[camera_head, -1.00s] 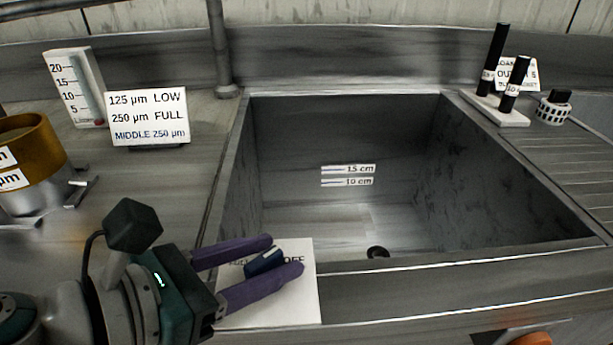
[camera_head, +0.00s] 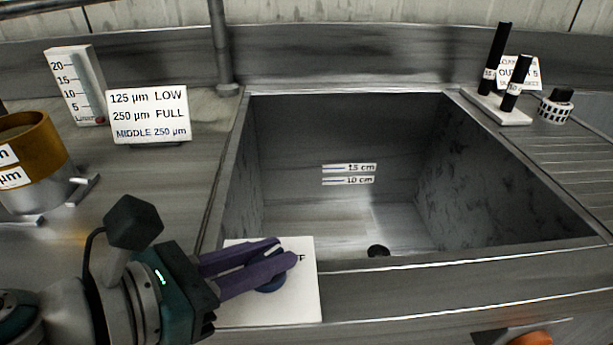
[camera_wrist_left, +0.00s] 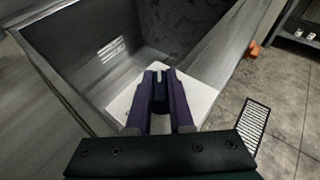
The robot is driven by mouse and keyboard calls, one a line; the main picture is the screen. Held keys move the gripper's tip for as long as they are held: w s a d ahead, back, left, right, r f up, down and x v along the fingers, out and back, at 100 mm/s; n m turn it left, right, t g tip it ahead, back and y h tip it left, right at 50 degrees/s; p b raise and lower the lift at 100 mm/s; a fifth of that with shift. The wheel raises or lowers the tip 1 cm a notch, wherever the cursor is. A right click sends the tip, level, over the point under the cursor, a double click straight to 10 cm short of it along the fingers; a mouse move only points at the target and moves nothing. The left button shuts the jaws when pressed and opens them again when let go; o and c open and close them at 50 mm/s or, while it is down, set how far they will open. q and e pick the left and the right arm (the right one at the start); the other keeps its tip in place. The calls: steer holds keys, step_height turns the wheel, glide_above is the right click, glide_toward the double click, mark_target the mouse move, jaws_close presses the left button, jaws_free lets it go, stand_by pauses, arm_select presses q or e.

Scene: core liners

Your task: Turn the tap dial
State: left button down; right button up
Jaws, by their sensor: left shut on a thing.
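The tap dial (camera_head: 270,285) is dark blue and sits on a white plate (camera_head: 302,302) on the front edge of the sink. My left gripper (camera_head: 286,250) reaches in from the left, its purple fingers shut on the dial's raised part. The fingers hide most of the dial and part of the plate's lettering. In the left wrist view the dial (camera_wrist_left: 158,90) shows between the two fingers, with the white plate (camera_wrist_left: 198,94) around it. My right gripper is not in view.
The empty sink basin (camera_head: 330,215) lies behind the plate, with a drain (camera_head: 378,250) and level marks. At left stand a sign (camera_head: 148,116), a scale (camera_head: 76,85) and a brass-coloured ring (camera_head: 32,142). Black cylinders (camera_head: 495,60) stand at back right.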

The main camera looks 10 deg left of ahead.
arm_select(q)
steer(key=shift+s+n+y, duration=0.1)
steer(key=shift+n+y, duration=0.2)
steer(key=shift+n+t+y+p, duration=0.6)
steer(key=shift+n+y+p, duration=0.15)
steer(key=shift+n+y, duration=0.2)
steer(key=n+t+y+p, duration=0.1)
steer(key=n+y, duration=0.2)
steer(key=y, duration=0.1)
steer(key=shift+f+n, duration=0.1)
steer(key=shift+n, duration=0.15)
steer(key=n+y, duration=0.2)
steer(key=y, duration=0.1)
steer(key=shift+n, duration=0.3)
steer(key=shift+f+n+g+y+b, duration=0.1)
steer(key=shift+n+g+y+b, duration=0.5)
steer(key=shift+n+y, duration=1.35)
steer(key=shift+a, duration=0.1)
steer(key=c, duration=0.8)
jaws_free()
